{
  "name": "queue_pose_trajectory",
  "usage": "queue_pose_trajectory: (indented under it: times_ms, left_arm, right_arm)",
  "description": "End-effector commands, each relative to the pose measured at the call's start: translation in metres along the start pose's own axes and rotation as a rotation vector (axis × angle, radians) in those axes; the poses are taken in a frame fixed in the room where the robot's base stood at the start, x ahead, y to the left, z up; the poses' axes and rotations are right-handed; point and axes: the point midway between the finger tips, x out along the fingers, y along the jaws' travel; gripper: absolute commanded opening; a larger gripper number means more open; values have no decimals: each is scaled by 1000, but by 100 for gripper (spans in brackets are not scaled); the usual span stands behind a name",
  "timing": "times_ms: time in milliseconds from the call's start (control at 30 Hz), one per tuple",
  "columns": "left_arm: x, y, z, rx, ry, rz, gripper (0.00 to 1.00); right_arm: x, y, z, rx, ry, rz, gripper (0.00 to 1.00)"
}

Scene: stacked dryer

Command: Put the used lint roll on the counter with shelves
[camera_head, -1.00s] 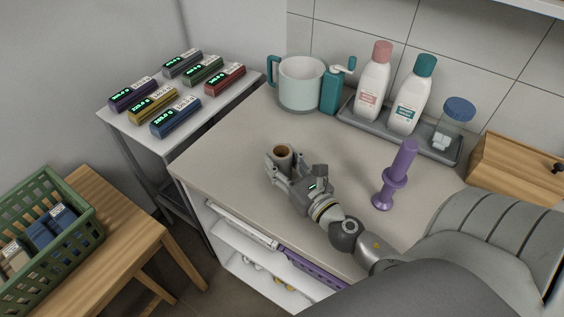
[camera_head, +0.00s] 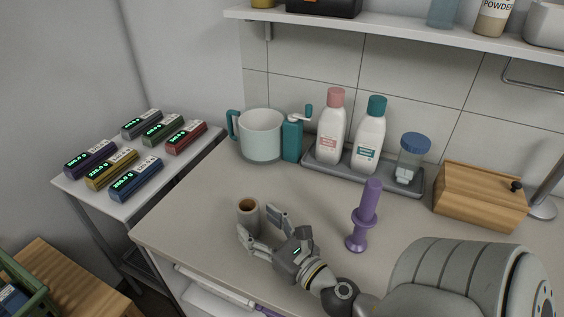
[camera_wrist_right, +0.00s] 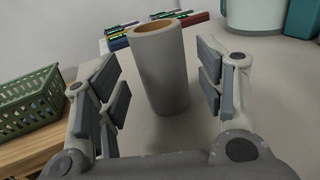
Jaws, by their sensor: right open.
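The used lint roll (camera_head: 248,218) is a grey tube with a brown cardboard core. It stands upright on the counter (camera_head: 190,205), near its left front part, and shows large in the right wrist view (camera_wrist_right: 163,75). My right gripper (camera_head: 262,226) is open, with its fingers on either side of the roll. In the right wrist view gaps show between the roll and both fingers. Shelves (camera_head: 205,295) show under the counter's front edge. My left gripper is not in view.
A purple roller handle (camera_head: 364,215) stands upright right of my gripper. A mug (camera_head: 261,136), a teal dispenser (camera_head: 292,138) and a tray (camera_head: 322,170) with bottles and a jar line the back. A wooden box (camera_head: 480,197) is at right. A side table (camera_head: 75,185) holds several labelled blocks.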

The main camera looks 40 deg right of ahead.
Motion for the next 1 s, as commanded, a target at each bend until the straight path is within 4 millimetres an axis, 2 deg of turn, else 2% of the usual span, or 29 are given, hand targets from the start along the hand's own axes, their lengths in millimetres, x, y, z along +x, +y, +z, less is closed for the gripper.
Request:
queue_pose_trajectory:
  times_ms: [33,300,367,700,1000]
  left_arm:
    - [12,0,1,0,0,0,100]
    - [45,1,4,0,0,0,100]
    - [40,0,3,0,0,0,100]
    - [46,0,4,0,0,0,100]
    - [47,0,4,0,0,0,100]
  right_arm:
    - [-10,0,-7,2,3,-2,63]
    - [-54,0,-7,-2,3,-3,63]
    - [-56,-1,-2,6,2,-6,63]
    - [-75,-1,-1,4,1,-3,63]
    - [-80,0,0,-1,-1,-1,63]
